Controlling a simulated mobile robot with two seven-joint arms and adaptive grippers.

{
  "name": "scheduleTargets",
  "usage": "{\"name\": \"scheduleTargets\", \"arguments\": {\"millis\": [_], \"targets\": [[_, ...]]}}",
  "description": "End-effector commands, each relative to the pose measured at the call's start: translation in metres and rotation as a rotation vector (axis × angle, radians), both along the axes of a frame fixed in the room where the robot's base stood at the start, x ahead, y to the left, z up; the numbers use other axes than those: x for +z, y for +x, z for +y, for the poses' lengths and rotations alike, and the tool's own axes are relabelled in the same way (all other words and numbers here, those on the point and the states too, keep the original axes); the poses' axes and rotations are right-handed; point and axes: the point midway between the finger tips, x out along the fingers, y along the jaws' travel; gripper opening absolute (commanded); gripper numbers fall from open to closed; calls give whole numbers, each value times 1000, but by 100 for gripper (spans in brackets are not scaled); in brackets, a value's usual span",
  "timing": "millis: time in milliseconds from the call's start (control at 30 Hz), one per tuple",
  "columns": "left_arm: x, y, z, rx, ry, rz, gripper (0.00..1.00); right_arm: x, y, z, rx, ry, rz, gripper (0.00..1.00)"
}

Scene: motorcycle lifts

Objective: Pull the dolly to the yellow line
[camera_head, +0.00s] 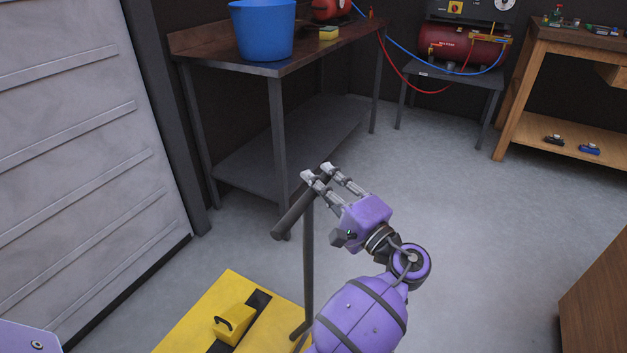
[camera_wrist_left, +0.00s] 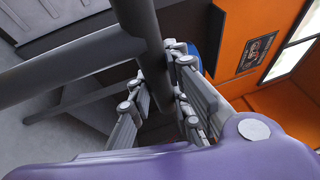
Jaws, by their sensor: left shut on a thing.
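The dolly shows in the head view as a yellow deck (camera_head: 190,325) at the bottom, with a dark grey upright post (camera_head: 308,255) and a dark crossbar handle (camera_head: 292,216) on top. A small yellow case (camera_head: 233,322) with a black grip sits on the deck, by a black strip. My left gripper (camera_head: 316,172) is shut on the handle near its far end. In the left wrist view the handle (camera_wrist_left: 140,25) runs between the fingers (camera_wrist_left: 160,98). My right gripper is not in view. I see no separate yellow line on the floor.
A workbench (camera_head: 180,46) with a blue bucket (camera_head: 262,32) and sponge (camera_head: 328,33) stands behind the handle. A ribbed pale panel (camera_head: 80,130) is at left. A red compressor (camera_head: 450,45), wooden bench (camera_head: 515,85) and brown cabinet (camera_head: 600,300) are at right. Grey floor (camera_head: 460,210) between is clear.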

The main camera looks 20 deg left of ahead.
Motion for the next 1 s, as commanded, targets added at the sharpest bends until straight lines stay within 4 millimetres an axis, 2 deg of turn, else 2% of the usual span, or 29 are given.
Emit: {"name": "scheduleTargets", "arguments": {"millis": [300,333,467,500,833,1000], "targets": [[-3,0,-5,-5,-2,8,0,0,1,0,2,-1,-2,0],[-3,-1,-5,-6,-3,7,19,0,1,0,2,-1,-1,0],[-2,0,-5,-5,-3,6,36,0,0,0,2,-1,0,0],[-2,0,-4,-4,-2,5,37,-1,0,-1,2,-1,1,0],[-2,-1,-5,-4,-2,3,37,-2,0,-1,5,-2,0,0],[-6,-11,-25,-4,-3,4,37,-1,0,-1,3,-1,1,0]]}}
